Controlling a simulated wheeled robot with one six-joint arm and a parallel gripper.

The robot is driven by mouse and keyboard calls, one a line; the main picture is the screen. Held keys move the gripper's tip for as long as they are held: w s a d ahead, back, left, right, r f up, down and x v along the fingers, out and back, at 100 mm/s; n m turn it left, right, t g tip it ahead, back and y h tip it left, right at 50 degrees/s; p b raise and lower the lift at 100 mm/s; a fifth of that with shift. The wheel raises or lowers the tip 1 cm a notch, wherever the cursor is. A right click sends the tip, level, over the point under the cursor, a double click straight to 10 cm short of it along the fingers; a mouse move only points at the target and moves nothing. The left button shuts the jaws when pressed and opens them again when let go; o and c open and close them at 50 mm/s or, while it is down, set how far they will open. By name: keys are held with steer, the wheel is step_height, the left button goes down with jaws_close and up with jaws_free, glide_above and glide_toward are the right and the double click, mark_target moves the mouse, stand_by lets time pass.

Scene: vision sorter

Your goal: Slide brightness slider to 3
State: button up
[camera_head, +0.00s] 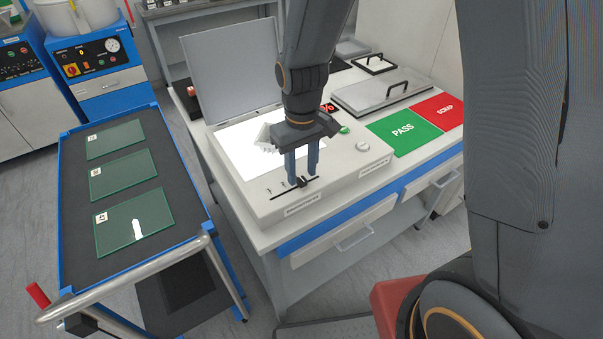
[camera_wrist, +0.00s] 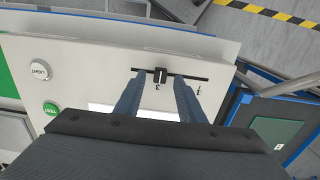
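The brightness slider has a black knob (camera_head: 303,183) in a dark slot on the front of a light box (camera_head: 262,205). My gripper (camera_head: 301,177) is over the slot, pointing down. In the wrist view the knob (camera_wrist: 160,75) stands between the two blue fingers of my gripper (camera_wrist: 159,77), with a gap on each side. The fingers are open. A small mark that looks like 3 (camera_wrist: 157,87) lies beside the knob, and a 1 (camera_wrist: 198,87) lies near the slot's other end. Other marks are partly hidden by the fingers.
Green PASS (camera_head: 403,132) and red SCRAP (camera_head: 443,109) areas lie right. A blue cart (camera_head: 182,218) with glass plates stands left.

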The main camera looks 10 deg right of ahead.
mark_target(302, 179)
steer(key=shift+r+b, duration=0.45)
steer(key=shift+r, duration=2.7)
steer(key=s+d+m+t, duration=0.1)
steer(key=s+d+m, duration=0.4)
steer(key=s+d, duration=0.3)
steer(key=d, duration=0.4)
steer(key=shift+s+d+r, duration=0.15)
steer(key=shift+d+r, duration=0.1)
steer(key=shift+r, duration=0.05)
